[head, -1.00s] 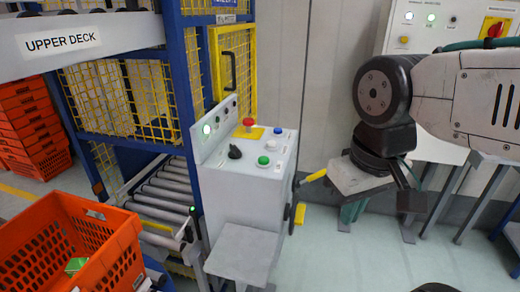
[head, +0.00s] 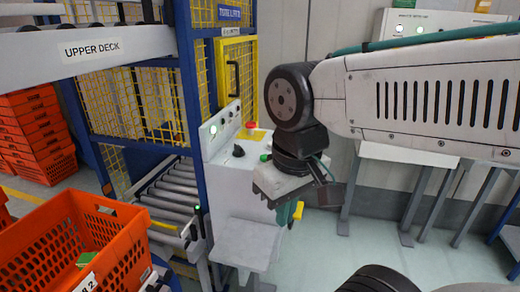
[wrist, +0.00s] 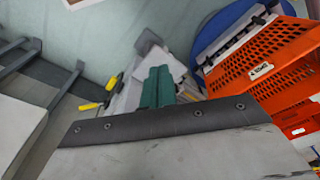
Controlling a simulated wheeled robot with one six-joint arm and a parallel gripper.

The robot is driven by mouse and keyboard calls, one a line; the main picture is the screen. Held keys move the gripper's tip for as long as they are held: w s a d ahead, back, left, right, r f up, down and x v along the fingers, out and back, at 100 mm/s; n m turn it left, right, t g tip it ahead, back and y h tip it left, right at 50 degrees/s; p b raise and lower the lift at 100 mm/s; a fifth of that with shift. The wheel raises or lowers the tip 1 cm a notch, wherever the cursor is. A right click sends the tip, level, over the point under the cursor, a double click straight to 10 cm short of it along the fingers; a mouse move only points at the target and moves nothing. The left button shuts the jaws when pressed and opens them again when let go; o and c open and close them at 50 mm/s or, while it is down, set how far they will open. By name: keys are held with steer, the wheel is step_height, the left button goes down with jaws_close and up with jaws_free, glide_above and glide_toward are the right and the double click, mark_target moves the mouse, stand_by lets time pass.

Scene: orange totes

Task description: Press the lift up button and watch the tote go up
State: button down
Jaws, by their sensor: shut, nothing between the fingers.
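The grey control console (head: 224,190) stands beside the lift (head: 185,85), a blue frame with yellow mesh. On its sloped top I see a red mushroom button (head: 251,125), a black knob (head: 238,151) and a green button (head: 265,158). No button labels are readable. My gripper (head: 288,214) has its teal fingers together, pointing down at the console's right side, below the panel top. The wrist hides the panel's right part. The fingers also show in the wrist view (wrist: 157,88), with nothing between them. An orange tote (head: 128,250) holding a green item is at the lower left.
A roller conveyor (head: 170,195) runs into the lift, below the upper deck (head: 40,60). Several stacked orange totes (head: 35,140) stand at the far left. A white table (head: 410,155) stands against the wall at right. Orange totes (wrist: 265,70) fill the wrist view's right.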

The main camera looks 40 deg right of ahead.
steer(key=w+d+r+m+h, duration=0.1)
steer(key=w+d+r+m, duration=0.15)
steer(key=w, duration=0.35)
steer(key=w+d+r+m, duration=0.2)
steer(key=w+d+r, duration=0.1)
steer(key=w, duration=0.3)
step_height(320, 180, up, 3)
steer(key=m+h, duration=0.2)
steer(key=m, duration=0.4)
glide_above(265, 156)
steer(key=s+a, duration=0.2)
steer(key=a, duration=0.1)
steer(key=shift+s+r+t, duration=0.2)
steer(key=shift+t, duration=0.1)
steer(key=x, duration=0.9)
steer(key=a+x, duration=0.1)
steer(key=x, duration=0.3)
steer(key=shift+s+f, duration=0.3)
steer(key=shift+f, duration=0.35)
steer(key=shift+f, duration=0.1)
